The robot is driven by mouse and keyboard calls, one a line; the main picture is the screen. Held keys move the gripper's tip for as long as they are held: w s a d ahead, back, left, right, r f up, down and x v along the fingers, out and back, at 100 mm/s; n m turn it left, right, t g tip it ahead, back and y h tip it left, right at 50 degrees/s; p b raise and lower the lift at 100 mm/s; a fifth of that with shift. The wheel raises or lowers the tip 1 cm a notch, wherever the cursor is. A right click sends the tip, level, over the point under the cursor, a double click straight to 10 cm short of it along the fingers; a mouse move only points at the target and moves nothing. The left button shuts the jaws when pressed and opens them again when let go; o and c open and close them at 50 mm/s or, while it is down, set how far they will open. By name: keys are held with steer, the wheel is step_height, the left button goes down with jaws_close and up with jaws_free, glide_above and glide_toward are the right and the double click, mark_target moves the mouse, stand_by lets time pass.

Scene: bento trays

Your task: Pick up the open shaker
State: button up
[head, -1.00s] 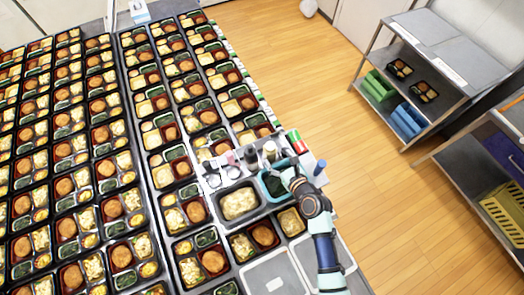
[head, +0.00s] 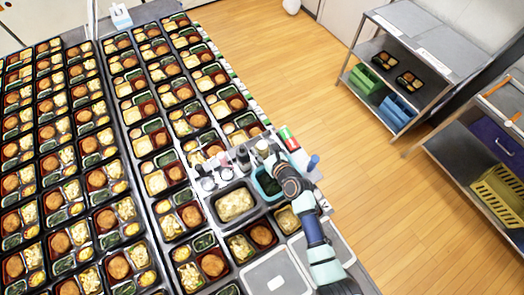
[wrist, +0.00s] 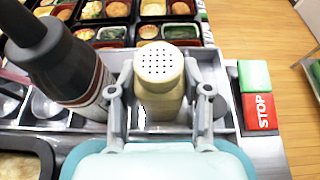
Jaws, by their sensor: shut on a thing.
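The shaker (wrist: 159,101) has a pale cream body and a round top pierced with many small holes. It stands upright in the middle of the wrist view, in a grey rack compartment. It also shows small in the head view (head: 262,147), just beyond my gripper. My gripper (wrist: 160,88) has one finger on each side of the shaker and is shut on it. The shaker's lower part is hidden by the gripper. I cannot tell whether its base is off the rack.
A dark bottle with a black cap (wrist: 70,65) leans into view close left of the gripper. A red STOP block (wrist: 260,112) and a green block (wrist: 254,76) are at right. A food tub (head: 222,214) and a teal tub (head: 261,190) stand nearby. Bento trays fill the left.

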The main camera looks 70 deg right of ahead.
step_height(320, 180, up, 20)
steer(key=p, duration=0.4)
steer(key=shift+p, duration=0.4)
steer(key=shift+o, duration=1)
steer(key=shift+c, duration=0.2)
